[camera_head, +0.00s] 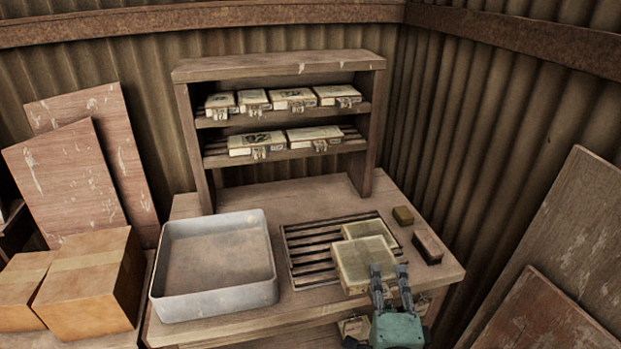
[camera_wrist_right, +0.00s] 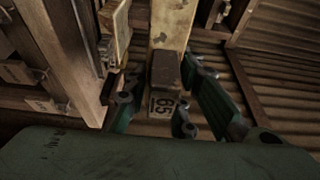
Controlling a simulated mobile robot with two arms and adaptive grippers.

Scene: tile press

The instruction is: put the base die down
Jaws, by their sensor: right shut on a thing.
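The base die (camera_head: 366,264) is a pale, flat, square block at the right front of the bench, over the slatted rack. My right gripper (camera_head: 388,272) is shut on its front edge, at the near right side. A second pale block (camera_head: 372,229) shows just behind it, partly covered by the held die. I cannot tell whether the held die touches the rack. My left gripper is not in view.
The slatted rack (camera_head: 300,240) has bare slats on its left. A metal tray (camera_head: 215,308) stands left of it. A shelf unit (camera_head: 290,69) with several dies stands behind.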

